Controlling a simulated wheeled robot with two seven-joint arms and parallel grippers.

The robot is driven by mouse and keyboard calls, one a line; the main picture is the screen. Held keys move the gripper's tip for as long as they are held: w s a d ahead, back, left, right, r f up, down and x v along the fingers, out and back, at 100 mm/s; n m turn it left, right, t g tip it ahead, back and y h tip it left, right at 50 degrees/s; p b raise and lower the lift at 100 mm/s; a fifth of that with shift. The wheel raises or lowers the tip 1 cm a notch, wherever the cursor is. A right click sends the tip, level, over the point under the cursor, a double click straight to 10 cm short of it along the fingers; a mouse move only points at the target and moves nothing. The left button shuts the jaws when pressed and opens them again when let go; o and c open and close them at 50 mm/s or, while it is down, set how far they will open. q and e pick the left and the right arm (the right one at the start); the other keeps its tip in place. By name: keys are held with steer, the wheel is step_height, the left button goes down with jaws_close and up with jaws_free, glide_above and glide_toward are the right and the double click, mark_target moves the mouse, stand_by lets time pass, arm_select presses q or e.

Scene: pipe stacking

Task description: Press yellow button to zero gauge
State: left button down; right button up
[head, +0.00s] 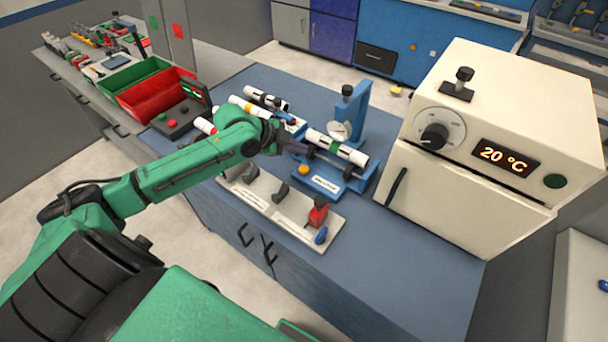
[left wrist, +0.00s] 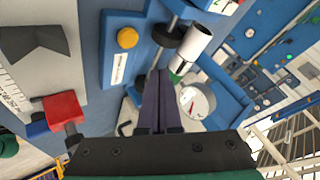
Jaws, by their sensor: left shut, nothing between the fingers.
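The yellow button (head: 303,170) is a small round knob on the front of the blue gauge fixture (head: 325,188). It also shows in the left wrist view (left wrist: 127,38), uncovered, beside a small white label plate. The round white dial gauge (head: 340,130) sits on the blue stand behind; in the left wrist view its face (left wrist: 196,101) shows a red needle, but its reading is too small to tell. My left gripper (head: 308,150) is shut and empty, its fingertips just behind and above the button, apart from it. My right gripper is out of view.
A white pipe with a green band (head: 337,147) lies across the fixture by my fingers. A grey tool board with a red clamp (head: 317,214) is in front. The white oven (head: 455,190) reading 20 °C stands right. Red and green bins (head: 150,95) are left.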

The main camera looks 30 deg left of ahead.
mark_target(300, 169)
arm_select(q)
step_height(300, 169, down, 4)
steer(key=shift+b, duration=1.15)
steer(key=shift+f, duration=0.4)
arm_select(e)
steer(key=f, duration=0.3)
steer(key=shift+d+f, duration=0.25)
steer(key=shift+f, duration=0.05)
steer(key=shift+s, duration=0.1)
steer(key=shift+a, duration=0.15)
arm_select(q)
steer(key=shift+f, duration=0.35)
